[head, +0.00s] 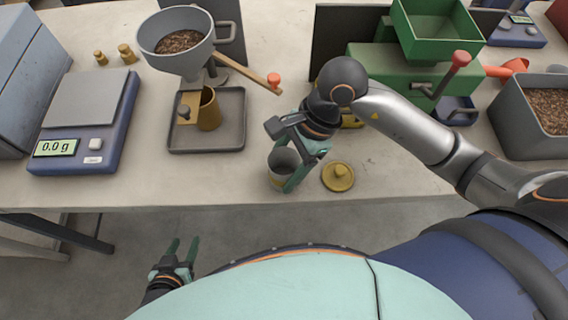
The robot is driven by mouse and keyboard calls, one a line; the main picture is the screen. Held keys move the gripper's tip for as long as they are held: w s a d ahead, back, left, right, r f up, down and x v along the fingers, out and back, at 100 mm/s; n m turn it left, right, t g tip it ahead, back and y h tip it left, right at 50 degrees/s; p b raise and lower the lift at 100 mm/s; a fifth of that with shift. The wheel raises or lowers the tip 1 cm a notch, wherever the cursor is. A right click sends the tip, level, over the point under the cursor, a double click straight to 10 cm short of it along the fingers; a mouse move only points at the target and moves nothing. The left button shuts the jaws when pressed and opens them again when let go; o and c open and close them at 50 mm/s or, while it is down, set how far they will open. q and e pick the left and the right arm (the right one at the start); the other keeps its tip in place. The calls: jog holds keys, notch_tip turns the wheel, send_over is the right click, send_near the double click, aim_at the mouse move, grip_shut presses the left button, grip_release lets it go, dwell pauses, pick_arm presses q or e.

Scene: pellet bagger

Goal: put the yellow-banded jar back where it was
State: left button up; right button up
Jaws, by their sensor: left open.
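The yellow-banded jar (276,181) is a grey, open-topped jar near the table's front edge, with a yellowish band low on its side. My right gripper (291,172) reaches down at the jar; one teal finger crosses its right front side. Whether the fingers press on the jar is hard to see, and so is whether its base touches the table. A yellow lid with a knob (338,177) lies on the table just right of the jar. My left gripper (181,250) is open and empty, in front of the table's edge.
A grey hopper (178,46) of pellets stands over a tray (232,137) with a brass-coloured cup (209,110). A scale (91,101) reads 0.0 g at left. A green machine (396,66) and a pellet bin (519,137) stand at right. Table between scale and tray is clear.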

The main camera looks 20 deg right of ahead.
jog(key=o, duration=0.4)
jog(key=shift+r+p, duration=0.25)
jog(key=shift+p, duration=0.05)
jog(key=v, duration=1.1)
jog(key=shift+d+r+b, duration=0.2)
jog(key=shift+r+b, duration=0.1)
jog(key=shift+r, duration=0.05)
